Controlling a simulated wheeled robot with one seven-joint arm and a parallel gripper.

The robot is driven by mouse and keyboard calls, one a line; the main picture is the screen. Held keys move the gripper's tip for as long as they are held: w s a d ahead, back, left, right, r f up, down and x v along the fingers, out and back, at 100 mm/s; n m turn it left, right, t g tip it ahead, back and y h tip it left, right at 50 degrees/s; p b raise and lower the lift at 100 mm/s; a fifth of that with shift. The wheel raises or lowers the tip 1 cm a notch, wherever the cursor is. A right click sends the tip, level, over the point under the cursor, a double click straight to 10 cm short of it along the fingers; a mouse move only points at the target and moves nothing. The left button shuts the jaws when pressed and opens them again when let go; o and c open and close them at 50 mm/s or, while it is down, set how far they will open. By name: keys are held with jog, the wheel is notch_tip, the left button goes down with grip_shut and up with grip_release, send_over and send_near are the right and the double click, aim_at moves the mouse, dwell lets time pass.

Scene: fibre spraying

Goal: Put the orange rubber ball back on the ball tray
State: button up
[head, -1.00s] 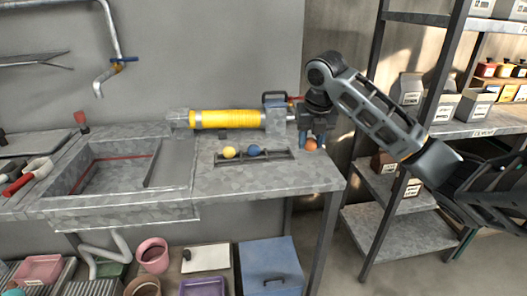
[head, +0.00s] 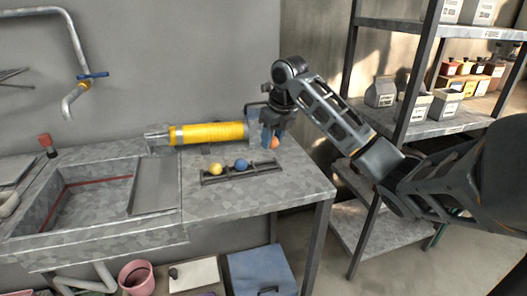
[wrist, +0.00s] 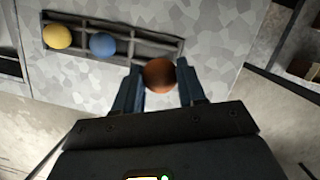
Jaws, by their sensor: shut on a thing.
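The orange rubber ball (wrist: 159,75) is between the fingers of my gripper (wrist: 162,88), which is shut on it. In the head view the ball (head: 274,142) shows below my gripper (head: 271,137), near the right end of the counter. The ball tray (head: 206,180) is a dark, narrow rack on the counter, to the left of the ball. It holds a yellow ball (head: 216,169) and a blue ball (head: 241,164). The right part of the tray (wrist: 150,50) is empty. In the wrist view the held ball is just beside the tray's right end.
A yellow cylinder (head: 208,133) with grey ends lies behind the tray. A sink (head: 85,205) is at the left. A metal shelf (head: 440,128) with boxes stands right of the counter. The counter front (head: 270,190) is clear.

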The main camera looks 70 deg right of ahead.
jog(key=shift+w+a+f, duration=0.35)
jog(key=shift+w+f, duration=0.05)
jog(key=shift+w, duration=0.15)
jog(key=shift+w+a+f, duration=0.3)
jog(key=shift+w+f, duration=0.1)
jog(key=shift+w, duration=0.1)
notch_tip(320, 180, down, 4)
jog(key=shift+r+p, duration=0.25)
jog(key=shift+p, duration=0.2)
jog(key=shift+f, duration=0.25)
jog(key=shift+f+b, duration=0.35)
jog(key=o, duration=1.1)
